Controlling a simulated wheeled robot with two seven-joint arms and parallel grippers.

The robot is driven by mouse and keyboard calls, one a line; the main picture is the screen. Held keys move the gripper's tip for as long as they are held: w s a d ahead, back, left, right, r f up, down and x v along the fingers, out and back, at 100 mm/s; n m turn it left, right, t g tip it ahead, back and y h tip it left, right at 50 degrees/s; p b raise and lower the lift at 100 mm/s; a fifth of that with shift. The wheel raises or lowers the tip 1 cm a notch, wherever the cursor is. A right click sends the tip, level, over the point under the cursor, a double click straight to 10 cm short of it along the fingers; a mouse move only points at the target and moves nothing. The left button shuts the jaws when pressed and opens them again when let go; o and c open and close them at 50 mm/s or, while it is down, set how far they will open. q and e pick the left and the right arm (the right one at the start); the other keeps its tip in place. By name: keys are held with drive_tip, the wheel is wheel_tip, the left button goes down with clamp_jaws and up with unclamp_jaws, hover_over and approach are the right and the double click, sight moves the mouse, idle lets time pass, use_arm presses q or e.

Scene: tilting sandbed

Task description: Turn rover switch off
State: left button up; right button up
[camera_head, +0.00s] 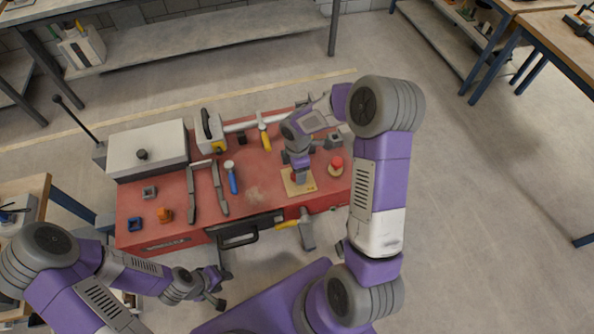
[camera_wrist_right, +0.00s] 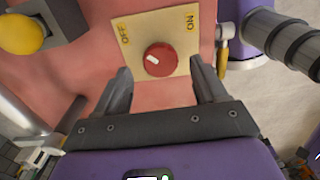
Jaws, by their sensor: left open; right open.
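The rover switch is a red round knob (camera_wrist_right: 160,60) on a cream plate (camera_wrist_right: 140,22) with OFF at left and ON at right in the right wrist view. A short white mark sits on the knob's left part, on the OFF side. In the head view the plate (camera_head: 311,186) lies on the red bench, and my right gripper over it partly hides the knob. My right gripper (camera_wrist_right: 160,70) is open, its fingertips at either side of the knob's near edge; contact cannot be told. My left gripper (camera_head: 216,288) is open and empty, in front of the bench.
The red bench (camera_head: 255,190) also holds a red button (camera_head: 337,162) right of the plate, a blue-handled tool (camera_head: 232,178), an orange piece (camera_head: 164,215) and a grey box (camera_head: 148,155). A hammer (camera_head: 304,230) shows at the front edge. Open floor lies to the right.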

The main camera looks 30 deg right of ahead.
use_arm(q)
drive_tip(key=shift+r, duration=0.3)
use_arm(e)
wheel_tip(320, 180, up, 5)
use_arm(q)
drive_tip(key=shift+s, duration=0.1)
use_arm(e)
drive_tip(key=shift+f, duration=0.1)
